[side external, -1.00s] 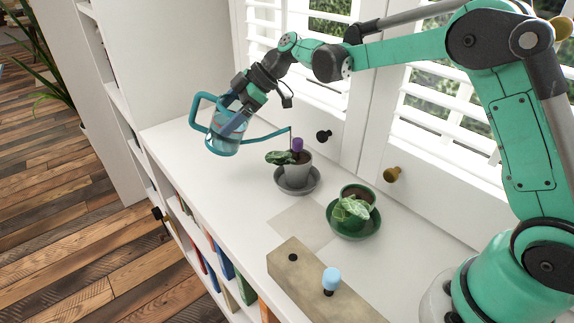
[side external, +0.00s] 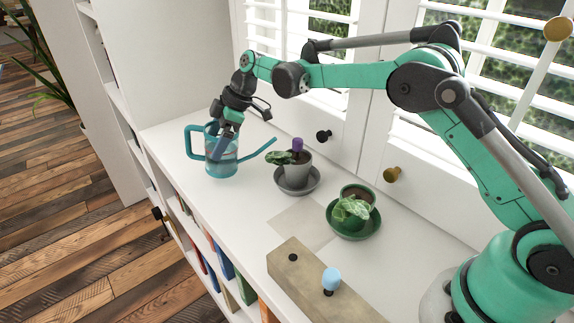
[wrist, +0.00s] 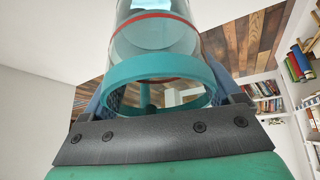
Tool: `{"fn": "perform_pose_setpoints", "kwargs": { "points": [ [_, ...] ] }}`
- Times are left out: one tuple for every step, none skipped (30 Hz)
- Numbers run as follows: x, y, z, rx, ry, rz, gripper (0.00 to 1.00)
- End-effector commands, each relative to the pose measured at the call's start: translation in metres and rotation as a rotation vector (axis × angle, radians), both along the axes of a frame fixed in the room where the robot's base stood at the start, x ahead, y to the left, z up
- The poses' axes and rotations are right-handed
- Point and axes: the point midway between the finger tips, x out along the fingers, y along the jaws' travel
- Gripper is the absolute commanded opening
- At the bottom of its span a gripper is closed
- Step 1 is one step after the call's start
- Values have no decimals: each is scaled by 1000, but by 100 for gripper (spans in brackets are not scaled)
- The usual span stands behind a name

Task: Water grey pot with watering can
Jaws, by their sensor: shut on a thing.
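The teal, see-through watering can (side external: 232,167) stands upright at the left end of the white shelf top, its spout pointing right toward the grey pot. I cannot tell whether its base touches the surface. My gripper (side external: 222,150) is shut on the can from above. In the wrist view the can's clear body and teal band (wrist: 160,72) fill the space between the fingers. The grey pot (side external: 297,174) holds a leafy plant and a purple-topped peg (side external: 297,144), and stands in a grey saucer (side external: 299,191). The spout tip is left of the pot, apart from it.
A green pot (side external: 357,193) with a plant sits in a green saucer (side external: 352,233) to the right. A wooden block (side external: 300,275) holds a light-blue-topped peg (side external: 331,278) near the front. Shuttered windows with knobs (side external: 392,174) line the back. Books fill the shelves below.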

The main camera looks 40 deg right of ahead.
Motion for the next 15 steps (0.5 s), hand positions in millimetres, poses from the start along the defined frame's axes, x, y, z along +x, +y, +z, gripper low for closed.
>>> {"fn": "perform_pose_setpoints", "kwargs": {
  "points": [
    [0,0,0,-1,1,-1,0],
    [0,0,0,-2,3,0,0],
    [0,1,0,-8,8,1,0],
    [1,2,0,-12,13,2,0],
    [1,3,0,-19,20,3,0],
    [2,4,-1,-30,31,2,0],
    [2,5,-1,-39,39,1,0],
    [3,5,-1,-46,46,2,0],
    [5,5,-1,-54,54,2,0],
    [5,6,-2,-61,60,2,0],
    [6,7,-1,-66,68,2,0],
    [6,7,-2,-73,75,2,0],
    [7,8,-2,-79,80,2,0],
    [7,8,-2,-84,84,2,0],
    [7,9,-2,-90,89,2,0]
  ]
}}
